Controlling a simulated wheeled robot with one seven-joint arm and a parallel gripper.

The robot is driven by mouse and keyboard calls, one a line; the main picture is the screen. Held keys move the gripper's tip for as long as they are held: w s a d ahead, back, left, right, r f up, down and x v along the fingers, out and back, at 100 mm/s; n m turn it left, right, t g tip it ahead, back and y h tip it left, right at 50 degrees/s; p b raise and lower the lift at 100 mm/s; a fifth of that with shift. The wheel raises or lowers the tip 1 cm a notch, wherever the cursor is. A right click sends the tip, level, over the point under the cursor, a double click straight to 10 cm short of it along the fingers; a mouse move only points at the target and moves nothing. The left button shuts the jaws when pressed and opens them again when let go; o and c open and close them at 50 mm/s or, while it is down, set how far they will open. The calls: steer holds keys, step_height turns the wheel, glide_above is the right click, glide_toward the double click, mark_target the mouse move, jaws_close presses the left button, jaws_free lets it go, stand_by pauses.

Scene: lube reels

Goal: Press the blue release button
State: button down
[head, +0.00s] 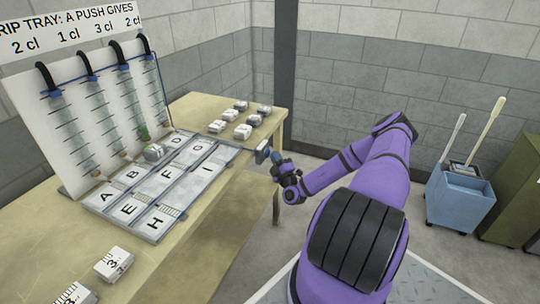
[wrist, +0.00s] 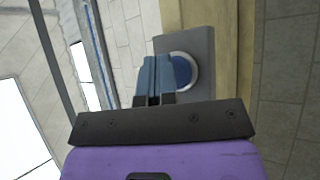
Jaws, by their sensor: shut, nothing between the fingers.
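The blue release button (wrist: 183,70) is a round blue disc in a pale ring on a grey box (wrist: 190,45) in the wrist view. In the head view the grey box (head: 262,152) is at the right edge of the table, and the button's face is hard to make out. My gripper (wrist: 157,60) is shut and empty, its blue fingers overlapping the left part of the button in the wrist view. In the head view my gripper (head: 275,157) is just right of the box. I cannot tell whether the fingertips touch the button.
A lettered tray (head: 165,190) lies on the wooden table (head: 215,200) before a white board (head: 30,110) with several black hoses. Several small labelled boxes (head: 243,131) stand at the table's back. A blue mop bucket (head: 460,200) and green cabinet (head: 515,195) stand at the right.

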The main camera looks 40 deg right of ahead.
steer(key=shift+s, duration=0.1)
steer(key=shift+s+d, duration=0.35)
steer(key=shift+s, duration=0.35)
steer(key=shift+s, duration=0.1)
steer(key=shift+s+d, duration=0.3)
steer(key=shift+s, duration=0.45)
steer(key=shift+s+d, duration=0.35)
steer(key=shift+s, duration=0.4)
steer(key=shift+s+d, duration=0.3)
steer(key=shift+s, duration=0.45)
stand_by(1.9)
steer(key=shift+s+d, duration=0.35)
steer(key=shift+s, duration=0.5)
steer(key=shift+s+d, duration=0.35)
steer(key=shift+s, duration=0.5)
steer(key=shift+w, duration=0.1)
steer(key=w+a, duration=0.3)
steer(key=w, duration=0.5)
steer(key=shift+a, duration=0.15)
